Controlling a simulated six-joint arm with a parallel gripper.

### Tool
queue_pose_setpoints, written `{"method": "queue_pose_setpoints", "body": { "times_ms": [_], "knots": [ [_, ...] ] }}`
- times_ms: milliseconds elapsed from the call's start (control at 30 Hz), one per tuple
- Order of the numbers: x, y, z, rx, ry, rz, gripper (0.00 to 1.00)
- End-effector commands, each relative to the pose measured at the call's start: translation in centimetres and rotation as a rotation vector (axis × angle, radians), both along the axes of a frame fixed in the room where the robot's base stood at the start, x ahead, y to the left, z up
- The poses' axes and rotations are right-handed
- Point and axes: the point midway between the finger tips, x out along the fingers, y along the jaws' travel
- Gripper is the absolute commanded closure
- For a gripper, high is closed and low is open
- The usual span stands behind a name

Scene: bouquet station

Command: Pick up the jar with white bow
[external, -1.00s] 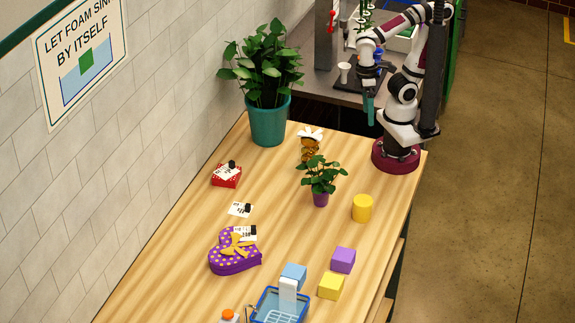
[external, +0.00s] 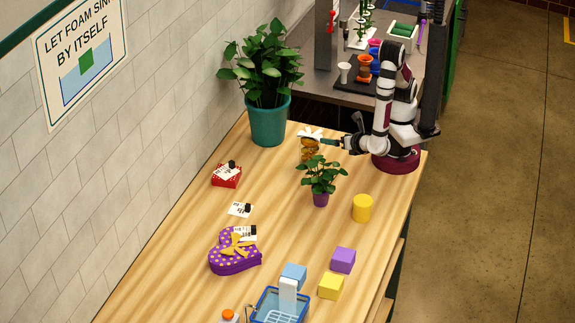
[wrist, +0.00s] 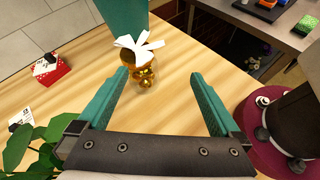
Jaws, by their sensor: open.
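The jar with white bow (external: 309,149) stands upright on the wooden table, holding gold-brown contents, between the large teal pot and the small purple-potted plant. In the wrist view the jar (wrist: 144,76) is ahead of my fingertips, near the middle of the gap, with its white bow (wrist: 138,45) on top. My gripper (external: 325,141) is open and level, just right of the jar. In the wrist view my gripper's (wrist: 160,73) teal fingers are wide apart with nothing held between them. In the external view the fingertips and jar partly overlap, so contact is unclear.
A large plant in a teal pot (external: 268,122) stands behind the jar. A small plant in a purple pot (external: 321,198) is close in front. A red box (external: 227,177) lies to the left and a yellow cylinder (external: 362,208) to the right. Bare table lies left of the jar.

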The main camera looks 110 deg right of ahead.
Motion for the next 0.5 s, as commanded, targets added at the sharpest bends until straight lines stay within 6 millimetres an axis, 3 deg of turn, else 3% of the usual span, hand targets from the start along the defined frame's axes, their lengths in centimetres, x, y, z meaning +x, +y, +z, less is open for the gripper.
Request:
{"method": "queue_pose_setpoints", "body": {
  "times_ms": [100,167,500],
  "knots": [
    [1.5,1.4,-2.0,-0.100,0.107,0.221,0.00],
    [1.9,1.5,-2.5,-0.119,0.129,0.265,0.00],
    [4.2,-5.6,-5.7,-0.121,0.135,0.270,0.00]
  ]
}}
